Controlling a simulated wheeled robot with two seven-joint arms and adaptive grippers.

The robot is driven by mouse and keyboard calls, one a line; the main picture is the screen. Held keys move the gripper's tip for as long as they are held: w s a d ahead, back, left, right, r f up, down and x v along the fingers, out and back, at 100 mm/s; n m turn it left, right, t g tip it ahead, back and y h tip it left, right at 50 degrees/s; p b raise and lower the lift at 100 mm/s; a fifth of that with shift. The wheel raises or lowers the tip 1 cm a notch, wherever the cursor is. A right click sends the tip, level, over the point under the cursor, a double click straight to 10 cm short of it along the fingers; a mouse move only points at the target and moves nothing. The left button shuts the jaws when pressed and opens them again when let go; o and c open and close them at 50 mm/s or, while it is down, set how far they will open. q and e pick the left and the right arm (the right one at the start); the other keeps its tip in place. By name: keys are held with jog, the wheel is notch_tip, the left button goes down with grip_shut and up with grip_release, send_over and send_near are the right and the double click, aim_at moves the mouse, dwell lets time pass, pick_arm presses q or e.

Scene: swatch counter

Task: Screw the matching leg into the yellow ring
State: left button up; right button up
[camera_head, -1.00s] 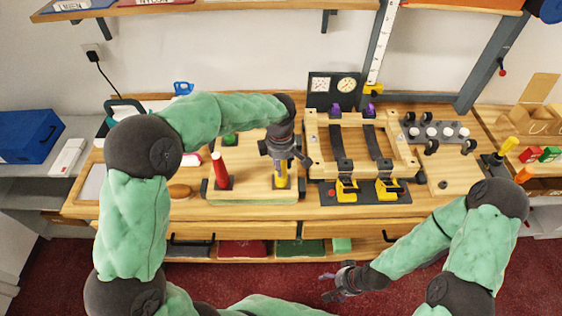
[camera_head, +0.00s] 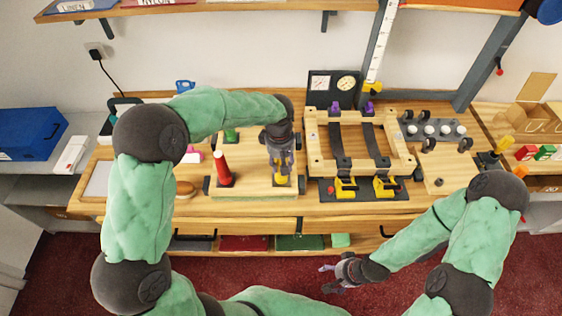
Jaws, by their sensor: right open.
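A pale wooden board (camera_head: 245,190) stands on the workbench with a red leg (camera_head: 220,165) upright at its left and a green leg (camera_head: 231,135) at its back. A yellow piece (camera_head: 282,180) shows at the board's right, just under my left gripper (camera_head: 282,168). My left gripper points down over this spot and hides most of it. I cannot tell the yellow ring from the leg, or whether the fingers are closed. My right gripper (camera_head: 335,274) is open and empty, low in front of the bench above the red floor.
Right of the board is a wooden frame (camera_head: 312,150) with dark straps and yellow clamps (camera_head: 345,184). A dark rack (camera_head: 432,130) with white-topped pieces stands farther right. A gauge panel (camera_head: 333,88) is behind. A brown round piece (camera_head: 185,188) lies left of the board.

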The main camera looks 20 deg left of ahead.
pick_arm(q)
jog(key=shift+d, duration=0.15)
jog(key=n+b, duration=0.1)
jog(key=n, duration=0.1)
jog(key=shift+f+n, duration=0.1)
jog(key=shift+n, duration=0.3)
jog(key=n+b, duration=0.1)
jog(key=n, duration=0.3)
jog(key=shift+w+b, duration=0.1)
jog(key=shift+b, duration=0.3)
jog(key=n, duration=0.2)
jog(key=n+b, duration=0.1)
jog(key=n, duration=0.1)
jog(key=shift+w+a+n, duration=0.1)
jog(key=shift+a+n, duration=0.1)
jog(key=shift+n, duration=0.1)
jog(key=n+b, duration=0.1)
jog(key=n, duration=0.2)
jog(key=shift+n+y, duration=0.3)
